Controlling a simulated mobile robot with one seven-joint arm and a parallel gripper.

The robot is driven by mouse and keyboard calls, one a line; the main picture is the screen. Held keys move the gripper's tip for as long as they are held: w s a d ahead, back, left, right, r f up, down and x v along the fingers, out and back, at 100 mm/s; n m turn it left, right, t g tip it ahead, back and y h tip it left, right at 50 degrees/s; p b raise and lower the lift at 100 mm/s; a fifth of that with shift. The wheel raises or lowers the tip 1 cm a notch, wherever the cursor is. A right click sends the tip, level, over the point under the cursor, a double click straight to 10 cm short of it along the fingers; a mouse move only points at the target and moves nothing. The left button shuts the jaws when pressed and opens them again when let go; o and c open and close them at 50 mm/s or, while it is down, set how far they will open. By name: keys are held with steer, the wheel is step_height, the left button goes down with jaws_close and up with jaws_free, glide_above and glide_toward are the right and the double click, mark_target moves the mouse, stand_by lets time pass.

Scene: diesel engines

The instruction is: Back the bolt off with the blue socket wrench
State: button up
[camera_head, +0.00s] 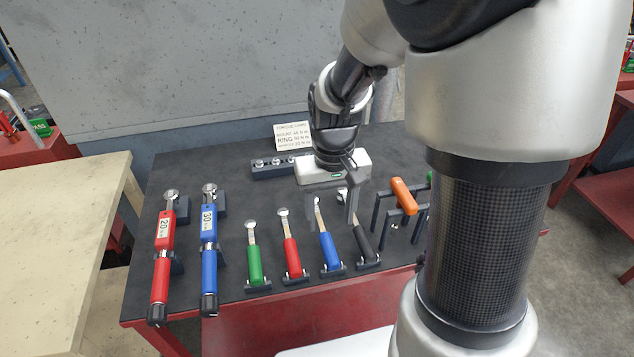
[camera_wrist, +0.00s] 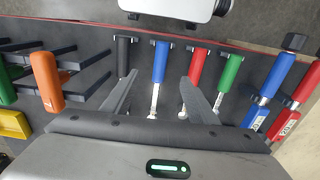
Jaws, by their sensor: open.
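The blue-handled wrench (camera_head: 329,250) lies in a row on the dark bench top, its handle end toward the front in a small black holder. It also shows in the wrist view (camera_wrist: 160,62), its metal shank running back between my fingers. My gripper (camera_head: 331,212) is open and empty, pointing down above this wrench. In the wrist view my gripper (camera_wrist: 159,80) has one finger on each side of the blue wrench; I cannot tell the height gap. A larger blue torque wrench (camera_head: 209,255) marked 30 lies farther left. I cannot clearly make out the bolt.
Green (camera_head: 254,262) and red (camera_head: 291,258) wrenches lie left of the blue one, a black one (camera_head: 363,243) right. A red torque wrench (camera_head: 162,260) is far left. An orange-handled tool (camera_head: 404,195) rests on a rack. A small card (camera_head: 292,136) stands behind.

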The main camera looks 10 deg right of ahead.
mark_target(329, 246)
steer(key=shift+s+f+b, duration=0.1)
steer(key=shift+f+b, duration=0.4)
steer(key=shift+f, duration=0.15)
step_height(329, 246, down, 9)
steer(key=b, duration=0.7)
steer(key=shift+f, duration=0.15)
jaws_close()
stand_by(1.4)
steer(key=shift+r+p, duration=2.1)
steer(key=shift+r, duration=0.45)
